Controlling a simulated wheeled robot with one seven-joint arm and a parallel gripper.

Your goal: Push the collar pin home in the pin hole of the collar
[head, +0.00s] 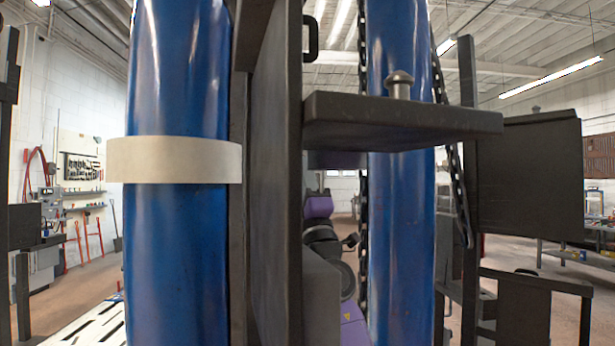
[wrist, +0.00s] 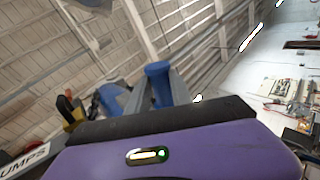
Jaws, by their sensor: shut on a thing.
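A metal pin with a rounded head (head: 398,85) stands upright on a dark flat plate (head: 400,115) in the head view. I cannot tell if it is the collar pin. A pale band (head: 175,160) wraps the left blue cylinder (head: 178,60). I cannot make out the collar's pin hole. Purple parts of my arm show low behind the dark upright panel. My gripper's fingers do not show there. The wrist view has a purple housing with a green light and a dark bar in front, but no fingertips or held thing I can make out.
A second blue cylinder (head: 398,220) stands behind the plate, with a chain (head: 363,180) beside it. A dark upright panel (head: 277,180) blocks the middle. A dark box-like panel (head: 530,172) is at the right. Blue cylinders also show in the wrist view (wrist: 160,88).

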